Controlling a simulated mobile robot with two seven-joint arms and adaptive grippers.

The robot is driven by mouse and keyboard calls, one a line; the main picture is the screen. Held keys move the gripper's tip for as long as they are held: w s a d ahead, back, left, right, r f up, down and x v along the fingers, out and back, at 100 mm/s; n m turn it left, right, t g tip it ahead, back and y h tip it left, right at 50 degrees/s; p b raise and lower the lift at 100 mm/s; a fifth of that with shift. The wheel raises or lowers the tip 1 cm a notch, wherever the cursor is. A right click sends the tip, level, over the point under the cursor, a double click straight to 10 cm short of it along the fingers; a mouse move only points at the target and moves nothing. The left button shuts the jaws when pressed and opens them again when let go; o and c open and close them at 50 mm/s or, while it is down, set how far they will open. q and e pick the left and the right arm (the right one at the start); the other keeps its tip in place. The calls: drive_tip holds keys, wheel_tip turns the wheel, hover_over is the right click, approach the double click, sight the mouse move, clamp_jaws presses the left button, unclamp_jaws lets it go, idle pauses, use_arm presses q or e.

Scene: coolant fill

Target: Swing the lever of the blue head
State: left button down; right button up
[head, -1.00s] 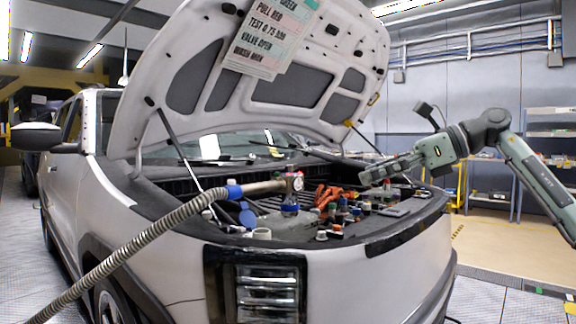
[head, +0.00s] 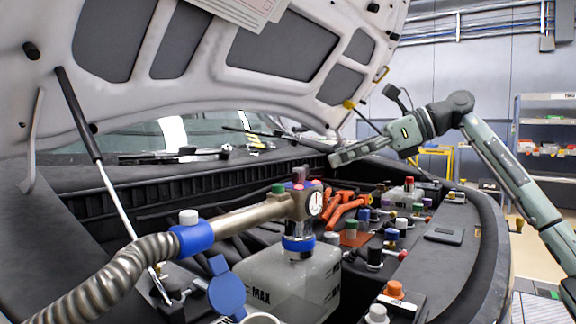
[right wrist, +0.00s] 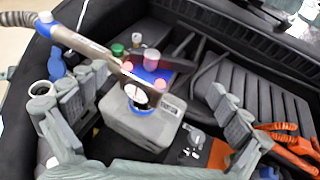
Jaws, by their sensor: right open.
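The fill head (head: 300,203) stands upright on the neck of a translucent white coolant tank (head: 285,280). It has a round gauge, a red light on top and a blue collar below. My right gripper (head: 337,158) is above the engine bay, behind and right of the head. In the right wrist view, its open fingers (right wrist: 158,90) frame the head and tank with nothing between them that they visibly touch. My left gripper is out of view.
A ribbed metal hose (head: 110,275) with a blue cuff runs from the head to lower left. Orange cables (head: 345,205) and several coloured caps crowd the bay to the right. The raised hood (head: 200,50) and its prop rod (head: 110,170) bound the space above and left.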

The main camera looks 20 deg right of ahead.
sight(301, 169)
drive_tip(key=x, duration=0.7)
drive_tip(key=shift+w+d+r, duration=0.1)
drive_tip(key=shift+w+r, duration=0.1)
drive_tip(key=shift+w, duration=0.05)
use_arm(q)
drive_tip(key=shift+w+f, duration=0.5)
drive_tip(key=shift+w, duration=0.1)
use_arm(e)
drive_tip(key=shift+w+a+f, duration=0.25)
drive_tip(key=shift+w+a, duration=0.05)
drive_tip(key=shift+a, duration=0.15)
